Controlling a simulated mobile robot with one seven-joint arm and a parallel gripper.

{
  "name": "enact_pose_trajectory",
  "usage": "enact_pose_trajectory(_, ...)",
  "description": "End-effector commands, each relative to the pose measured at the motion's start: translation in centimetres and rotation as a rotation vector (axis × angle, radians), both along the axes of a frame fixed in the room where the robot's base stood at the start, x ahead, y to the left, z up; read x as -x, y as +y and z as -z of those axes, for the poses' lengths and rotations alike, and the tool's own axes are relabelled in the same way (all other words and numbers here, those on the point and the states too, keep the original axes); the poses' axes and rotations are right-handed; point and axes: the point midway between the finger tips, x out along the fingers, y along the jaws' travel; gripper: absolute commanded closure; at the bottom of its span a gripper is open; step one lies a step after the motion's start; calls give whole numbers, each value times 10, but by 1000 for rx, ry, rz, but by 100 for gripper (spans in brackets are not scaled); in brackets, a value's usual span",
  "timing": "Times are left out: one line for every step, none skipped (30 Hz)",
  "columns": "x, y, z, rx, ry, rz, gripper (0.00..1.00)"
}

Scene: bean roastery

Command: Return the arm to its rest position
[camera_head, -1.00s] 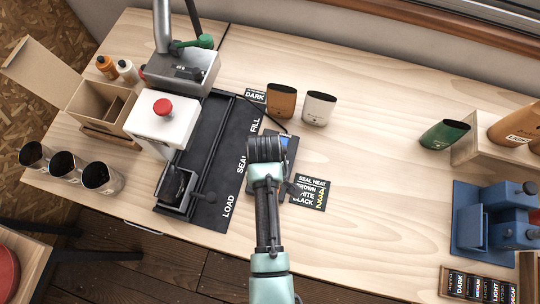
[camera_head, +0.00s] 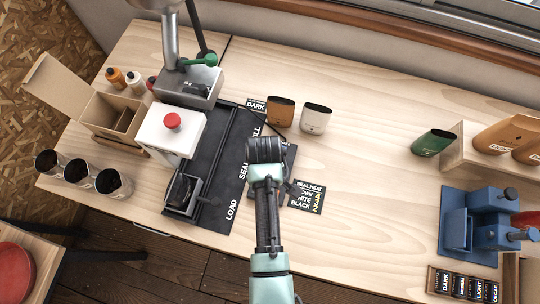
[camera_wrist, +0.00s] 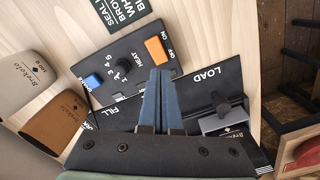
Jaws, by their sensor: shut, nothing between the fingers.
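My arm reaches up from the bottom of the head view over the bench. My gripper (camera_wrist: 160,75) shows in the wrist view with its two blue-grey fingers together and nothing between them. It points over the control box (camera_wrist: 126,62), which has an orange switch (camera_wrist: 157,50), a black knob and a blue button. I cannot tell from the wrist view how high the fingers are above the box. In the head view my wrist hides the fingers and most of this box.
The black mat (camera_head: 207,205) with LOAD, SEAL and FILL lies left of my arm, beside a white machine (camera_head: 172,131) with a red button. A brown pouch (camera_head: 280,112) and a white pouch (camera_head: 315,119) stand beyond. The bench (camera_head: 365,185) to the right is largely clear.

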Motion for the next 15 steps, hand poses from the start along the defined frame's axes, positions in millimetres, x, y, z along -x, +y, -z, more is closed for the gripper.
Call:
enact_pose_trajectory(0,0,-8,0,0,0,100)
enact_pose_trajectory(0,0,-10,0,0,-1,100)
enact_pose_trajectory(0,0,-12,0,0,-1,100)
enact_pose_trajectory(0,0,-13,0,0,-1,100)
enact_pose_trajectory(0,0,-13,0,0,-1,100)
enact_pose_trajectory(0,0,-13,0,0,-1,100)
enact_pose_trajectory(0,0,-12,0,0,-1,100)
enact_pose_trajectory(0,0,-12,0,0,-1,100)
enact_pose_trajectory(0,0,-12,0,0,-1,100)
enact_pose_trajectory(0,0,-11,0,0,-1,100)
enact_pose_trajectory(0,0,-11,0,0,-1,100)
enact_pose_trajectory(0,0,-11,0,0,0,100)
enact_pose_trajectory(0,0,-11,0,0,0,100)
enact_pose_trajectory(0,0,-11,0,0,0,100)
enact_pose_trajectory(0,0,-11,0,0,0,100)
